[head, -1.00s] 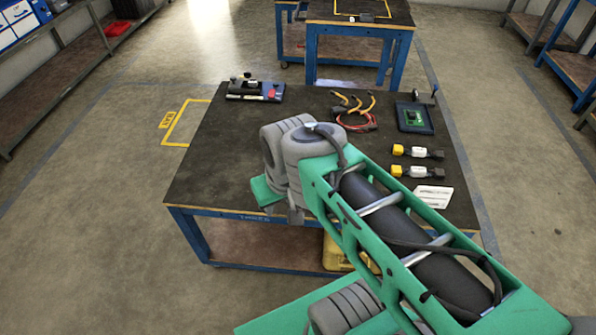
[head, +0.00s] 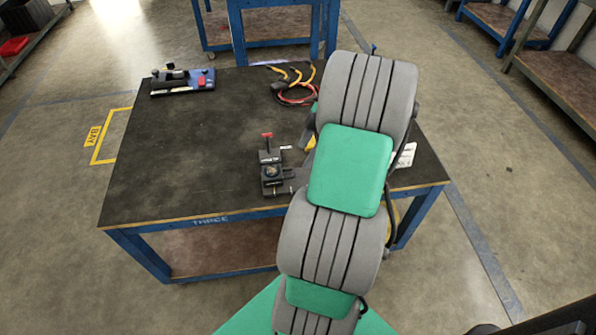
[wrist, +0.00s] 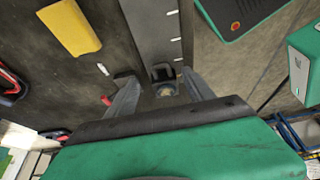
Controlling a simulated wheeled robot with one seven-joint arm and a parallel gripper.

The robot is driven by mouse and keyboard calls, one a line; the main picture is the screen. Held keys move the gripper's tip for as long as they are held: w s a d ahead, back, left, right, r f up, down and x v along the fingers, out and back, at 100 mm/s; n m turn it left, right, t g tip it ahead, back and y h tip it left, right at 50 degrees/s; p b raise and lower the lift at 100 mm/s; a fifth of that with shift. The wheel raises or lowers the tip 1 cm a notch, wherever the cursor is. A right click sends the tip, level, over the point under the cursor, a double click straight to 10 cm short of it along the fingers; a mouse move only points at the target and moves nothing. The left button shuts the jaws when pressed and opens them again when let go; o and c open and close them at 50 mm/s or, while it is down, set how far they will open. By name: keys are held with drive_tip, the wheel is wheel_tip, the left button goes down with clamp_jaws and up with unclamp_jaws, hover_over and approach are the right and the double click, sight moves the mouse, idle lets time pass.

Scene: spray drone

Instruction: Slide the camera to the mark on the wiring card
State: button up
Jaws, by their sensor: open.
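A dark block with a round lens-like part, which looks like the camera (head: 272,172), sits near the table's front edge; a red-topped lever stands beside it. In the wrist view the camera (wrist: 164,73) is at the near end of a grey strip (wrist: 155,35) with white tick marks. My gripper (wrist: 163,92) is open, its two grey fingers apart on either side of the camera in the picture; I cannot tell whether they touch it. In the head view my arm hides the gripper. A white printed card (head: 404,155), probably the wiring card, is partly hidden by my arm; its print is unreadable.
A yellow block (wrist: 70,27) lies beside the strip. Red and yellow cables (head: 293,90) and a dark blue fixture (head: 183,82) are at the back of the table (head: 160,160). Another blue table stands behind.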

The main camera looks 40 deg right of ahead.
sight(279, 175)
drive_tip(key=x, duration=0.7)
drive_tip(key=shift+c, duration=0.5)
clamp_jaws()
idle(0.3)
